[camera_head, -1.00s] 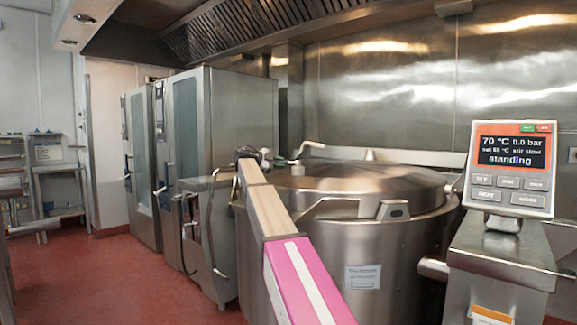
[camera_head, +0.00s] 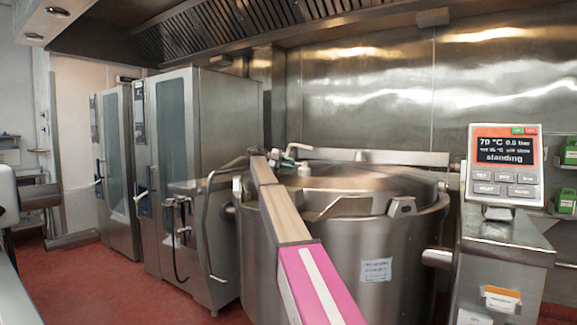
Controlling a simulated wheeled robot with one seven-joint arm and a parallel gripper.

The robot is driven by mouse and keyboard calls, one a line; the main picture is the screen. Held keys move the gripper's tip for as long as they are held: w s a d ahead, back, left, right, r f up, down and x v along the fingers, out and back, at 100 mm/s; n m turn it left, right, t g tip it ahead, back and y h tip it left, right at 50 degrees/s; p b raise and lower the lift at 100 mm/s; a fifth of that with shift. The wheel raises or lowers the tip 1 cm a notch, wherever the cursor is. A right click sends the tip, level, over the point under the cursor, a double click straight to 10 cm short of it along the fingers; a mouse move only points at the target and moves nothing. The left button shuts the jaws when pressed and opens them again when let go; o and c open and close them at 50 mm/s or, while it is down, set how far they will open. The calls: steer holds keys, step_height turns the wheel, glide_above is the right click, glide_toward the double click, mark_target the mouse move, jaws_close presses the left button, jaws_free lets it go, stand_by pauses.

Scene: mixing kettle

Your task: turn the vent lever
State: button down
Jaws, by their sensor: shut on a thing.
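The kettle (camera_head: 345,250) is a large round steel vessel with its lid (camera_head: 365,182) down. A small pale, greenish vent lever (camera_head: 291,152) stands at the back left of the lid. A long pink and wooden beam, which looks like my arm, reaches from the bottom of the picture across the kettle's left side. My gripper (camera_head: 273,156) is the small dark end at its far tip, right by the lever. It appears shut on the lever. The jaws are very small here, and the exact contact is hard to see.
A control panel (camera_head: 503,165) on a steel pillar stands at the right and reads 70 °C, 0.0 bar, standing. Tall steel ovens (camera_head: 200,130) stand left of the kettle. Red floor (camera_head: 120,285) is open at the lower left. A steel hood (camera_head: 270,30) hangs above.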

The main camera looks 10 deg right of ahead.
steer(key=shift+w, duration=0.2)
steer(key=c, duration=1.1)
jaws_free()
steer(key=shift+o, duration=0.5)
steer(key=shift+s, duration=0.1)
